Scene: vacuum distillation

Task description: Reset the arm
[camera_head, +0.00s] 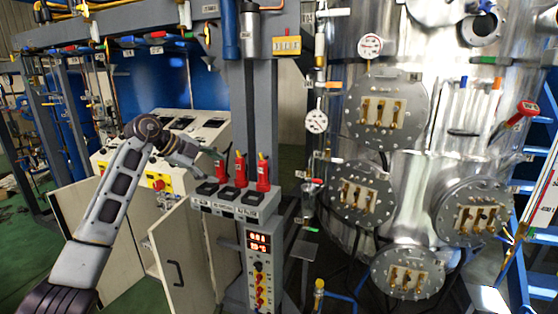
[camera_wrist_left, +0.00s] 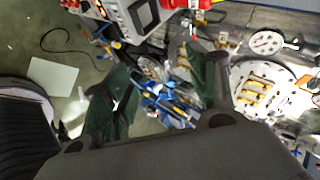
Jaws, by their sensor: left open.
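My left arm rises from the lower left in the head view and bends over at its raised joint. My left gripper (camera_head: 198,168) is at its end, beside the grey control box (camera_head: 240,204) with red-handled switches (camera_head: 241,172). In the left wrist view my left gripper (camera_wrist_left: 165,85) has its two dark fingers spread apart, with nothing between them. Blue and yellow parts show on the floor far behind the fingers. My right gripper is not in view.
A large metal vessel (camera_head: 408,150) with round bolted flanges and gauges (camera_head: 316,121) stands at the right. A white console (camera_head: 165,152) with an open cabinet door (camera_head: 182,262) is behind my left arm. A grey post (camera_head: 254,100) rises behind the switches.

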